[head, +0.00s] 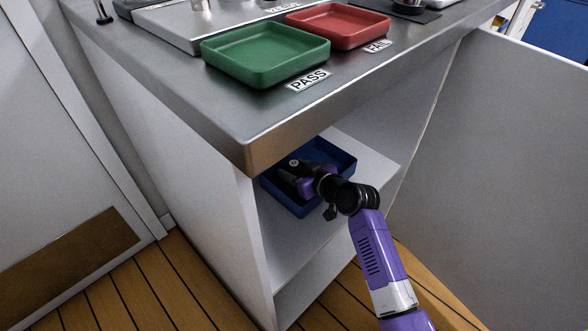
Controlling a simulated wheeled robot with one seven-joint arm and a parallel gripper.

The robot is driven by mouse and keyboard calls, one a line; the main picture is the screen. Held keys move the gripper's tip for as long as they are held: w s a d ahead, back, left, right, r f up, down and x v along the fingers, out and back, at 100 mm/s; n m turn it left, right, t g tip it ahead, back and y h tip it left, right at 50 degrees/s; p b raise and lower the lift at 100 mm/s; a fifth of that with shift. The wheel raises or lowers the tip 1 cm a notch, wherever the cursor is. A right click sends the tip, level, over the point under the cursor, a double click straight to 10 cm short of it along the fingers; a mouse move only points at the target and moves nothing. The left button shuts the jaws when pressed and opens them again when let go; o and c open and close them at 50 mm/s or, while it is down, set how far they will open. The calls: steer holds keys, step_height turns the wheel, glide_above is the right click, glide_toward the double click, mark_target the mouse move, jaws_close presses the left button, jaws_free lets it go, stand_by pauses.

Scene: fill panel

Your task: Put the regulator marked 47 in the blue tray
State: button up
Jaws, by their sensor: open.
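The blue tray (340,156) sits on the shelf inside the open cabinet, below the counter. My gripper (297,177) reaches in from the front right and is over the tray, with its jaws open. A dark rounded shape with a small pale spot (295,163) shows at the gripper's end, over the tray. I cannot tell whether it is a regulator or part of my gripper. No number 47 can be read. My gripper and wrist hide much of the tray floor.
On the counter stand a green tray (265,75) by a PASS label (308,80) and a red tray (340,40) by a FAIL label (377,46). The counter edge (330,120) overhangs the shelf (372,160). The cabinet's left side panel (215,190) bounds the opening.

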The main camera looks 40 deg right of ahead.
steer(key=shift+r, duration=0.1)
steer(key=shift+s+r, duration=0.15)
steer(key=p+v, duration=0.4)
steer(key=v, duration=0.7)
steer(key=shift+s+r, duration=0.1)
steer(key=shift+s, duration=0.2)
